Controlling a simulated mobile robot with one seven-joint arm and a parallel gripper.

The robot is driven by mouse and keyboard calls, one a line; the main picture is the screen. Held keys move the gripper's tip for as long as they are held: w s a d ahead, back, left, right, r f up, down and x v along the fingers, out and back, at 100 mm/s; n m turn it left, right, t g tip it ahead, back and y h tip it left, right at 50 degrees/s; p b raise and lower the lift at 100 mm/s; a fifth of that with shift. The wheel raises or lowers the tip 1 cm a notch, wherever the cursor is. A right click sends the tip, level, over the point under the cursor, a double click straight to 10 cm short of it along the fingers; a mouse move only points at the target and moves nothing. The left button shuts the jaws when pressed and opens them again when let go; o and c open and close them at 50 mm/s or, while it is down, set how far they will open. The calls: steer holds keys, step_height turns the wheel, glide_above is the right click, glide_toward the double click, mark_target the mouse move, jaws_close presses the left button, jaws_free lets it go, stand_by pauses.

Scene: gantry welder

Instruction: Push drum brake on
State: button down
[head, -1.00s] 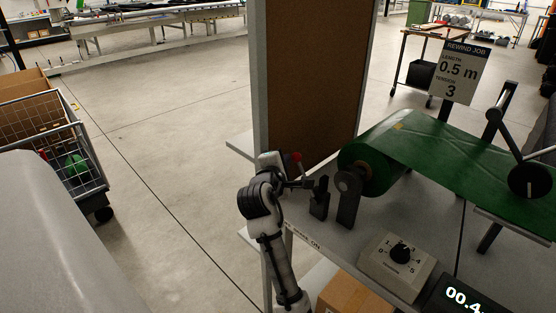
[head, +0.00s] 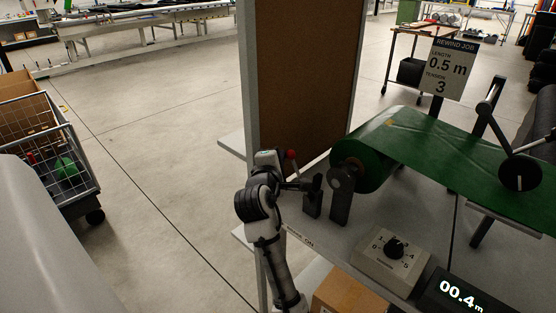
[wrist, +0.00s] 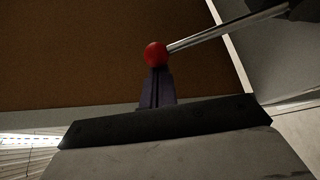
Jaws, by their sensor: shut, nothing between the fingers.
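The brake lever has a red ball knob (head: 291,154) beside the green roll, just right of my gripper's hand. In the wrist view the red knob (wrist: 155,54) sits at the end of a silver rod (wrist: 225,29) running up and right to a dark part. My gripper (wrist: 157,75) is shut and empty, its tips directly below the knob in that view. Whether they touch the knob I cannot tell. In the head view my fingertips are hard to make out. A label ending in "ON" (head: 301,240) is on the table edge below the lever.
The green roll (head: 372,160) and its post (head: 340,195) stand right of the lever. A brown framed panel (head: 305,85) rises behind. A tension dial (head: 394,250) and a length display (head: 460,298) sit at the front right. Open floor (head: 150,150) lies left.

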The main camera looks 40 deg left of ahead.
steer(key=d+r+m+t+y+b, duration=0.1)
steer(key=d+r+m+t+b, duration=0.1)
steer(key=d+m+b, duration=0.4)
steer(key=shift+s+d+r+t, duration=0.25)
steer(key=shift+d+t, duration=0.45)
steer(key=shift+d, duration=0.35)
